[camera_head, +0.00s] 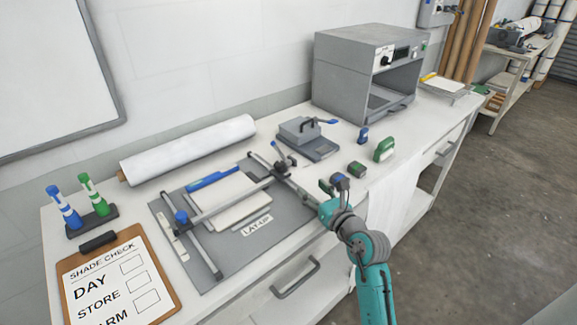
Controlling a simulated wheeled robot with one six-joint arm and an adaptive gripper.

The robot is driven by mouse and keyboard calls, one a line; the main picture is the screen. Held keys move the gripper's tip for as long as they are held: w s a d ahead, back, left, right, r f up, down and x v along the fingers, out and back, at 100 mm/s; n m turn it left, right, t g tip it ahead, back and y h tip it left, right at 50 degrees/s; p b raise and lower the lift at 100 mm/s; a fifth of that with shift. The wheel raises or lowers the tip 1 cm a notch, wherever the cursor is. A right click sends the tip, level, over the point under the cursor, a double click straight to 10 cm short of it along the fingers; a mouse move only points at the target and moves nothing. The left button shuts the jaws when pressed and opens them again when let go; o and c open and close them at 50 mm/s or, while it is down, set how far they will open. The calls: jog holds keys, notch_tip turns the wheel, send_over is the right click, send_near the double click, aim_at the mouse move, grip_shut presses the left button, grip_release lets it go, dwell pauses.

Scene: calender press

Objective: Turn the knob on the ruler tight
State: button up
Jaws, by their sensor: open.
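The ruler (232,202) is a grey crossbar lying between two rails on a grey board. A blue knob (181,217) stands at its left end, near the left rail. A dark fitting (281,166) with a small blue part stands at its right end, on the right rail. My gripper (322,202) is at the end of my teal arm, over the front right of the board, to the right of the ruler and apart from the blue knob. It is open and its fingers are small and hard to make out. The knob's thread is not visible.
A white sheet and blue strip (212,179) lie on the board (215,270). A white roll (190,150), a grey press block (300,130), a grey oven (350,75), a pen stand (95,222) and a clipboard (65,275) surround it. A green-handled tool (384,149) lies right.

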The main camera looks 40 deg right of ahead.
jog(key=shift+s+d+f+y, duration=0.1)
jog(key=shift+s+d+y, duration=0.2)
jog(key=shift+d, duration=0.55)
jog(key=shift+w+n+y, duration=0.2)
jog(key=shift+n+y, duration=0.1)
jog(key=shift+w+d+n+y, duration=0.25)
jog(key=shift+n+y, duration=0.35)
jog(key=shift+y, duration=0.2)
jog(key=shift+r+t+y, duration=0.2)
jog(key=shift+t+y, duration=0.1)
jog(key=shift+y, duration=0.1)
jog(key=shift+d+r+n+y, duration=0.1)
jog(key=shift+r+n+y, duration=0.2)
jog(key=shift+n+y, duration=0.35)
jog(key=shift+r, duration=0.1)
